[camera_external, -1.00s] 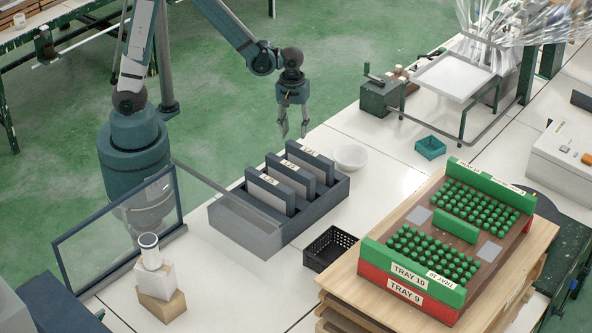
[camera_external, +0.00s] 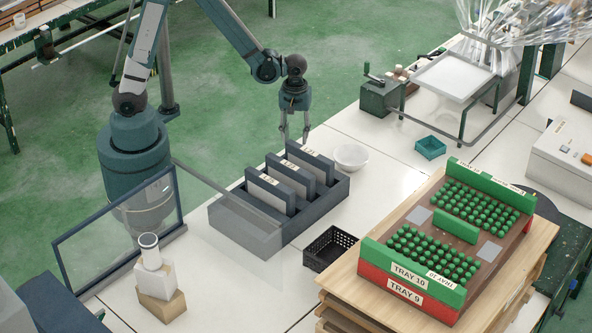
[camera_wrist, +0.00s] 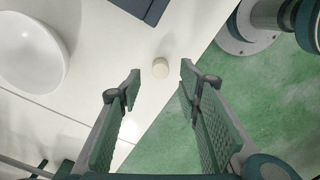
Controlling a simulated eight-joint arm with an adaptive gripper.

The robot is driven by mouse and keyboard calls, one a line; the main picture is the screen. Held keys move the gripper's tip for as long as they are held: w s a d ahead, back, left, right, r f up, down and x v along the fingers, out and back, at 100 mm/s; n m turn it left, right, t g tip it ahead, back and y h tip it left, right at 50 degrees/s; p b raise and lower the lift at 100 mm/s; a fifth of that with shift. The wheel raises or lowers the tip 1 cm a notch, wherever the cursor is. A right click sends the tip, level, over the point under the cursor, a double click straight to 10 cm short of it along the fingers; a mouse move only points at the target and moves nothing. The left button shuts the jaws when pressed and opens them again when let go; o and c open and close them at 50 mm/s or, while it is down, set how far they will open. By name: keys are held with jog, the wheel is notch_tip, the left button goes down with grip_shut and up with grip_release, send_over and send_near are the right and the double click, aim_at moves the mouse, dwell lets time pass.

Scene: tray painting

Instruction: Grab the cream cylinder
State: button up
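The cream cylinder (camera_wrist: 160,67) is small and stands on the white table near its edge in the wrist view. It lies beyond my fingertips, in line with the gap between them. I cannot make it out in the external view. My gripper (camera_external: 294,140) is open and empty, pointing down behind the dark file rack. In the wrist view my gripper's (camera_wrist: 160,76) two fingers are spread apart to either side of the cylinder's line, not touching it.
The dark rack (camera_external: 232,221) with upright boards stands close to my gripper. A white bowl (camera_external: 351,157) is beside it; it also shows in the wrist view (camera_wrist: 30,52). A clear panel (camera_external: 120,226) stands near my base. Green floor lies past the table edge.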

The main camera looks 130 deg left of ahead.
jog(key=shift+f, duration=0.25)
jog(key=shift+f, duration=0.15)
jog(key=shift+f+b, duration=0.8)
jog(key=shift+f, duration=1.65)
jog(key=c, duration=0.8)
